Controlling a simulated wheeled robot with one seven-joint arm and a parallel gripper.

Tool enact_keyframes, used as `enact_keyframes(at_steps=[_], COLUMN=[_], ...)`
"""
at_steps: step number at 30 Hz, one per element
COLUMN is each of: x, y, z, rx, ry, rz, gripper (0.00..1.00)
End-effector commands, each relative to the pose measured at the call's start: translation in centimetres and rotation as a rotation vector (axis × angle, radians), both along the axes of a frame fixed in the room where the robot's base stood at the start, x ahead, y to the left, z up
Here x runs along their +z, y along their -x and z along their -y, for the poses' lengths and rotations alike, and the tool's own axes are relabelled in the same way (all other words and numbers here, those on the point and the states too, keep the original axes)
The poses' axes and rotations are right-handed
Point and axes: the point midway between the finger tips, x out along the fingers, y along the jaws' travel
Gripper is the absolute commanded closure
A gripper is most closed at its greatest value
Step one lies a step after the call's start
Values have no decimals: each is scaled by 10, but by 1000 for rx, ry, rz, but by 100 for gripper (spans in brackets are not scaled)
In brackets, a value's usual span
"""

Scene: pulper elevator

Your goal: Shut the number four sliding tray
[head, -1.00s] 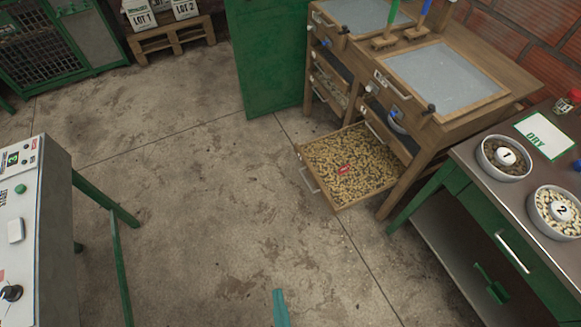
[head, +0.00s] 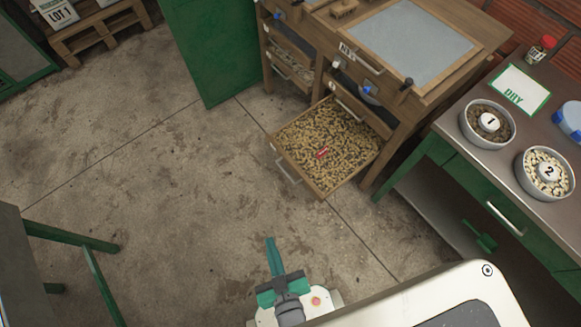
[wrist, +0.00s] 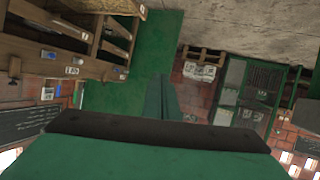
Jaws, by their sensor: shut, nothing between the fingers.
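A wooden sliding tray (head: 299,171) full of pale beans is pulled out low from the wooden cabinet (head: 397,142). A metal handle (head: 285,172) is on its front, and a small red tag (head: 322,153) lies on the beans. I cannot read a number on it. My gripper (head: 271,243) is shut and empty, its green fingers in front of the tray and apart from it in the picture. In the wrist view the fingers (wrist: 162,95) are together, and the wooden cabinet (wrist: 48,53) is at upper left.
A green panel (head: 207,50) stands left of the cabinet. A green-framed table (head: 452,120) with bowls 1 (head: 487,124) and 2 (head: 545,172) is at right. Another green-legged stand (head: 75,237) is at left. The concrete floor (head: 150,170) between is clear.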

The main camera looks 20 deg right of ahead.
Motion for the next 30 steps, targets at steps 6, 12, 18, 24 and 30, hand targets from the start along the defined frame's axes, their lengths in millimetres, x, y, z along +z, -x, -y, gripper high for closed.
enact_keyframes(at_steps=[6, 12, 18, 24, 30], x=[-84, -144, -186, -208, -212], y=[-55, -109, -168, -224, -258], z=[11, 25, 46, 71, 90], rx=[-7, -13, -27, -53, -76], ry=[91, 174, 255, 327, 370], rz=[-138, -273, -407, -538, -625], gripper=[100, 100, 100, 100, 100])
